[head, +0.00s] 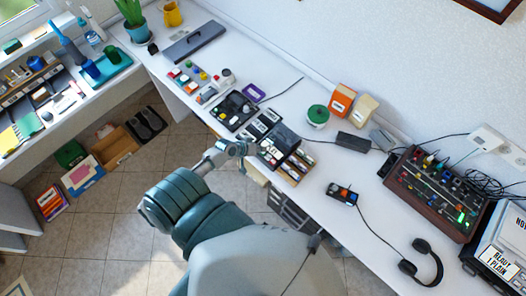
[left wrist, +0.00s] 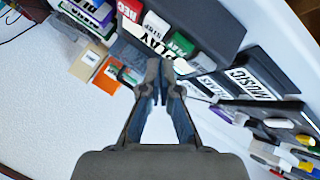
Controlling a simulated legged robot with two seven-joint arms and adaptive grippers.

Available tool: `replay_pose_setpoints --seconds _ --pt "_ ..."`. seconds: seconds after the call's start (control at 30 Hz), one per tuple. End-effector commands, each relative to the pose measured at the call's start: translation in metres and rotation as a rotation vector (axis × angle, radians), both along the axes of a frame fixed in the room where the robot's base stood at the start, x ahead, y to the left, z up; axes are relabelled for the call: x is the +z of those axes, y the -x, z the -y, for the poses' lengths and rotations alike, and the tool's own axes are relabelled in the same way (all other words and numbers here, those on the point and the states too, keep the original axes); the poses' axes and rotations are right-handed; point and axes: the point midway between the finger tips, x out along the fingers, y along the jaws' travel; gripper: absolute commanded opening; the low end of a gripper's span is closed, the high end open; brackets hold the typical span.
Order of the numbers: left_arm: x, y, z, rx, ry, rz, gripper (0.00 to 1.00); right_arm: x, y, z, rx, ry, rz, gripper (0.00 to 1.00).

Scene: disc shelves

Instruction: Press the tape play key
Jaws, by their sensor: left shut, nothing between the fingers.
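The dark tape player (head: 279,138) stands on the white desk, just right of my left gripper (head: 238,148) in the head view. In the left wrist view its body (left wrist: 205,15) carries a red REC key (left wrist: 130,10), a white STOP key (left wrist: 156,22) and a green PLAY key (left wrist: 183,43) in a row. A large white label reading PLAY (left wrist: 153,40) lies beside the keys. My left gripper (left wrist: 163,66) is shut and empty, its tips close to the label and the green key. I cannot tell whether they touch. My right gripper is not in view.
Cassette racks (head: 288,165) stand beside the player. A black control box (head: 235,110) lies on its other side. A small remote (head: 342,194) and headphones (head: 424,264) lie farther right with cables. A brown mixer (head: 435,194) stands beyond. Desk between is partly clear.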

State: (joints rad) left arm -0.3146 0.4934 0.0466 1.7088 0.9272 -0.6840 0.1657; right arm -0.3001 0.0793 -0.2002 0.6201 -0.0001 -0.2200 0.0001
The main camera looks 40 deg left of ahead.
Motion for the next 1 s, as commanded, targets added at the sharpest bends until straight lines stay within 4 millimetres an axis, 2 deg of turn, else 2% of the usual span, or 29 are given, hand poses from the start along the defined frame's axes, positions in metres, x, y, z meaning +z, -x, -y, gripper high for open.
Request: replay_pose_setpoints --seconds 0.27,0.57,0.73,1.0 --pt "0.002 0.000 0.000 0.000 0.000 0.000 0.00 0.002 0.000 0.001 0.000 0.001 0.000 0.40" --pt "0.030 0.000 0.000 0.000 -0.001 0.001 0.00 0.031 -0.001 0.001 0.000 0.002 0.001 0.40" --pt "0.045 0.000 0.000 -0.001 -0.001 0.001 0.00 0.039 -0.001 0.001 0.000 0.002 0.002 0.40" --pt "0.049 0.000 0.000 0.001 -0.001 0.000 0.00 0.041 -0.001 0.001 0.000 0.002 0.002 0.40"
